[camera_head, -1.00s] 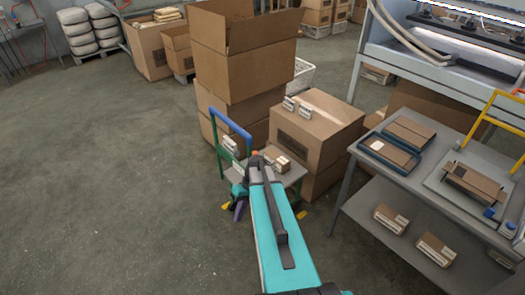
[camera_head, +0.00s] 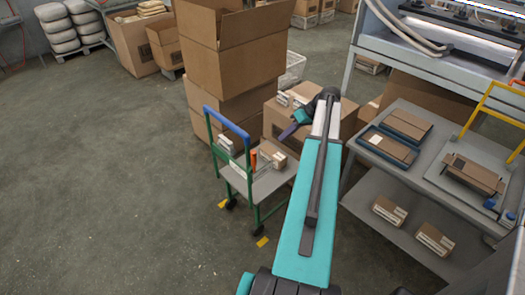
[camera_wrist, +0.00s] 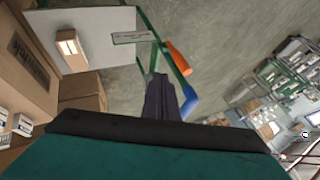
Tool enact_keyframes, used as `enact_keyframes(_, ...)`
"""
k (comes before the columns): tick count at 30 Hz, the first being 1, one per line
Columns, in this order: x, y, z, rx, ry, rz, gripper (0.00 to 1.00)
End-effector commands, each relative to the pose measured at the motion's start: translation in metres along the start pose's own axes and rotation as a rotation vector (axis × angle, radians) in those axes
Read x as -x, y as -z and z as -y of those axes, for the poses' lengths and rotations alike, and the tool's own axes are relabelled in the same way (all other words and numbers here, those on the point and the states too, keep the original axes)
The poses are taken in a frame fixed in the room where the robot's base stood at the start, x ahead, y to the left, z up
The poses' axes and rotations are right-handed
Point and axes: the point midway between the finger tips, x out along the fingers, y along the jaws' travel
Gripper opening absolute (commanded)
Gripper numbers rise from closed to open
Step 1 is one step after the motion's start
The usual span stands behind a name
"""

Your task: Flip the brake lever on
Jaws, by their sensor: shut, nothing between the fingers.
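A small cart has a green frame, a blue push handle (camera_head: 227,121) and a grey deck (camera_head: 265,185). An orange brake lever (camera_head: 254,160) stands roughly upright beside the green frame, at the deck's handle end. The lever's orange end also shows in the wrist view (camera_wrist: 178,57), near the blue handle (camera_wrist: 190,103). My gripper (camera_head: 287,132) is shut and empty, with dark purple fingers pointing down and left in the head view. It is above and to the right of the lever, apart from it. In the wrist view my fingers (camera_wrist: 162,98) show below the lever.
A small box (camera_head: 273,158) lies on the deck. Stacked cartons (camera_head: 225,100) stand behind the cart. A grey workbench (camera_head: 360,190) with trays and boxes is at the right. The floor (camera_head: 110,190) to the left is clear.

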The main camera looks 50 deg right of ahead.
Motion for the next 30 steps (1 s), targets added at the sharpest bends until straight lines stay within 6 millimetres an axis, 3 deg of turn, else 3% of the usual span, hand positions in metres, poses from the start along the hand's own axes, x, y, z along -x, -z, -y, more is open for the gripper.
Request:
enact_keyframes(17, 0.004, -0.003, -0.007, -0.006, -0.005, -0.009, 0.00)
enact_keyframes(30, -0.035, -0.003, -0.007, -0.007, -0.005, -0.009, 0.00)
